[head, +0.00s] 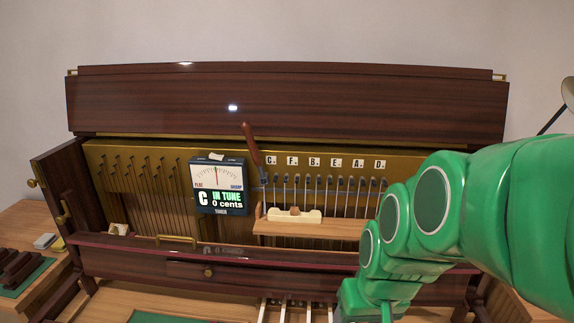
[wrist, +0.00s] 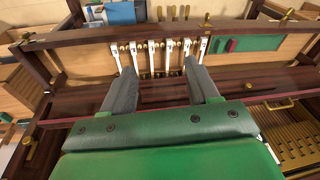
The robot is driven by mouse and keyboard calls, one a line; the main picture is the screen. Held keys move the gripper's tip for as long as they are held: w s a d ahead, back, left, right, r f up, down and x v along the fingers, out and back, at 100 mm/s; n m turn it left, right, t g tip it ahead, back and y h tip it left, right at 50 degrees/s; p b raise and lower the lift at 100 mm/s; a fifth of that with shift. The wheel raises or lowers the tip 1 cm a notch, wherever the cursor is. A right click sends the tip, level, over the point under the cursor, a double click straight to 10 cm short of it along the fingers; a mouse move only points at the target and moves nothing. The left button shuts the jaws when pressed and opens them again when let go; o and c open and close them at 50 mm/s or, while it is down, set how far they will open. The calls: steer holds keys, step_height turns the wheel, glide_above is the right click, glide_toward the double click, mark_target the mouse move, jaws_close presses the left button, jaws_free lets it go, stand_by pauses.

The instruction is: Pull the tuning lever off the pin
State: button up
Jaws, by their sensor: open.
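The tuning lever (head: 251,146) has a reddish-brown wooden handle and stands slightly tilted at the left end of the pin row, under the C label. Its lower end meets the pin area beside the tuner, but the exact seating is too small to tell. The tuner (head: 218,185) shows C, "IN TUNE", 0 cents, with its needle near the middle. My gripper is open and empty in the wrist view (wrist: 163,88), its two grey fingers spread over the front of the piano. It is well away from the lever, which is not visible in the wrist view.
A wooden shelf (head: 330,229) below the pins bears a pale block (head: 294,215). White keys (wrist: 152,56) lie beyond my fingers in the wrist view. The piano's raised lid (head: 290,100) stands behind the lever. My green arm covers the right side.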

steer(key=w+a+r+n+t+y, duration=0.15)
steer(key=w+a+t, duration=0.25)
steer(key=w+a, duration=0.6)
steer(key=w+a+r+n+t+y, duration=0.1)
steer(key=w+a+r+t, duration=0.4)
steer(key=w, duration=0.9)
steer(key=m+t+h, duration=0.1)
steer(key=t+h, duration=0.3)
steer(key=t, duration=0.3)
glide_toward(253, 153)
steer(key=shift+m, duration=0.25)
steer(key=shift+w+d, duration=0.15)
steer(key=shift+w, duration=3.7)
steer(key=shift+w+f, duration=0.1)
steer(key=shift+w, duration=0.6)
steer(key=c, duration=0.7)
steer(key=shift+c, duration=0.2)
jaws_close()
